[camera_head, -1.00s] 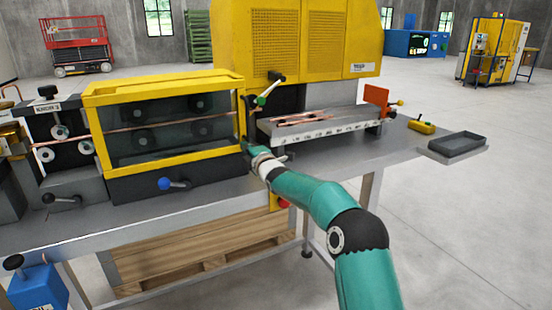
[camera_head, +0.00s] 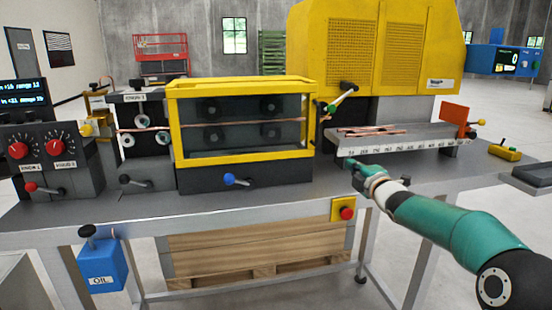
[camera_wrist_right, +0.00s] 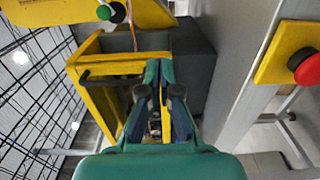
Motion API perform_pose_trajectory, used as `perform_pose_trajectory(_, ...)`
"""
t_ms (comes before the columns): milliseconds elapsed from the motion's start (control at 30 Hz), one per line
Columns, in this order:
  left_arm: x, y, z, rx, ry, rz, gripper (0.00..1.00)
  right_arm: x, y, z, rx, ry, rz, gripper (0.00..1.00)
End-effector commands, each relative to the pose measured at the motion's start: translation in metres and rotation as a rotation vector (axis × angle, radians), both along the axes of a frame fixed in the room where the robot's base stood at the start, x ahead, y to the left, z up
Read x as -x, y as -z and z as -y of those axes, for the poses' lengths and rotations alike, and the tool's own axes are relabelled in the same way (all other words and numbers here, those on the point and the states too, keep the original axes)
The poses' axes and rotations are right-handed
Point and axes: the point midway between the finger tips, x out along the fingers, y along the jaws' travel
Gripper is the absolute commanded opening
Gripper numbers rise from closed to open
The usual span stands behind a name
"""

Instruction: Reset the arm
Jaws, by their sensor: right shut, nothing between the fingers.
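My right arm comes in from the lower right of the head view. Its teal gripper (camera_head: 357,171) is in front of the left end of the grey measuring tray (camera_head: 420,143), near the table's front edge. In the wrist view the fingers of the right gripper (camera_wrist_right: 159,72) are together with nothing between them. They point towards the yellow guard frame (camera_wrist_right: 88,85). Copper tubes (camera_head: 375,130) lie on the tray, apart from the gripper. My left gripper is in neither view.
A yellow-framed guard box (camera_head: 243,85) with a copper tube running through it stands left of the gripper. A lever with a green knob (camera_head: 331,109) sticks out beside it. A red stop button (camera_head: 347,213) is below the gripper.

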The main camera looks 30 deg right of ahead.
Motion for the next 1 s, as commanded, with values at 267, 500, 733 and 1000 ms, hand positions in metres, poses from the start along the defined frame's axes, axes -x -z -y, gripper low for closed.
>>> perform_pose_trajectory(267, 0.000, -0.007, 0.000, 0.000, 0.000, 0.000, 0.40, -0.012, 0.043, -0.023, -0.148, -0.029, -0.053, 0.00)
perform_pose_trajectory(500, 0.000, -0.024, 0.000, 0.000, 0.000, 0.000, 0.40, -0.019, 0.168, -0.105, -0.589, -0.055, -0.232, 0.00)
perform_pose_trajectory(733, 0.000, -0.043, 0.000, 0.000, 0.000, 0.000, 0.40, 0.027, 0.297, -0.212, -1.065, 0.044, -0.490, 0.00)
perform_pose_trajectory(1000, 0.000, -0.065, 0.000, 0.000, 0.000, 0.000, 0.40, 0.155, 0.404, -0.333, -1.507, 0.376, -0.835, 0.00)
